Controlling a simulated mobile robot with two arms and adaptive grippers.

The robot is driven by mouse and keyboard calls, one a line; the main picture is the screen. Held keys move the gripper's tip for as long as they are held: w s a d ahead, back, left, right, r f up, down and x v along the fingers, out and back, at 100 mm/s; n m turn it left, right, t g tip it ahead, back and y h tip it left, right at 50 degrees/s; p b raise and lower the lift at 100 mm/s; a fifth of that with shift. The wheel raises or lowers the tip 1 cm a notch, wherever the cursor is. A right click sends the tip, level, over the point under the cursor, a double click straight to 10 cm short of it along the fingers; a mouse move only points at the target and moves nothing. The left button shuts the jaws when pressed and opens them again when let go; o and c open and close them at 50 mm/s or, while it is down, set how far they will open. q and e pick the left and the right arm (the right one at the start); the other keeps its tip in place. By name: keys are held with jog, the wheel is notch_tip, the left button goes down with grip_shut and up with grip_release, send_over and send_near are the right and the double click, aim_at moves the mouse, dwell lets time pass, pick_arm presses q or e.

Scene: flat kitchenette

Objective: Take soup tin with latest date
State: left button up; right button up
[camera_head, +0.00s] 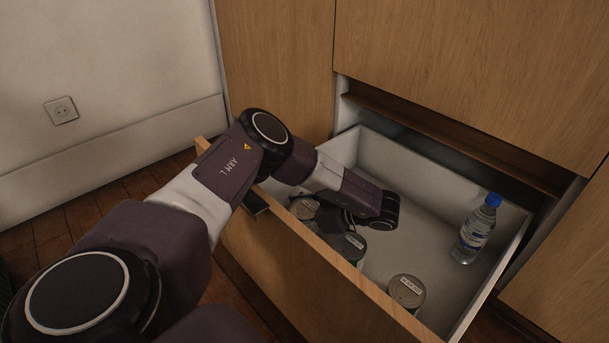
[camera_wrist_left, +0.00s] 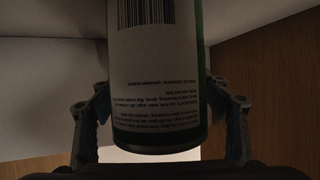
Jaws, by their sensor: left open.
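Three tins stand in the open drawer (camera_head: 436,230). The near-right tin (camera_head: 406,291) has a pale date label on its lid, too small to read. The middle tin (camera_head: 353,246) also has a lid label, and the left tin (camera_head: 304,208) is partly hidden by my left arm. My left gripper (camera_head: 345,218) is down in the drawer by the left and middle tins. In the left wrist view the open gripper (camera_wrist_left: 165,130) has one finger on each side of a tin (camera_wrist_left: 155,80) with a barcode and small upside-down print. Contact is not clear. My right gripper is out of view.
A water bottle (camera_head: 477,229) with a blue cap stands at the right of the drawer. The wooden drawer front (camera_head: 290,255) and white side walls surround the tins. The drawer floor between tins and bottle is clear. Cabinet doors (camera_head: 480,70) rise behind.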

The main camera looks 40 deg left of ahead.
pick_arm(q)
jog(key=shift+a, duration=0.1)
jog(key=shift+c, duration=0.2)
grip_shut()
dwell(0.5)
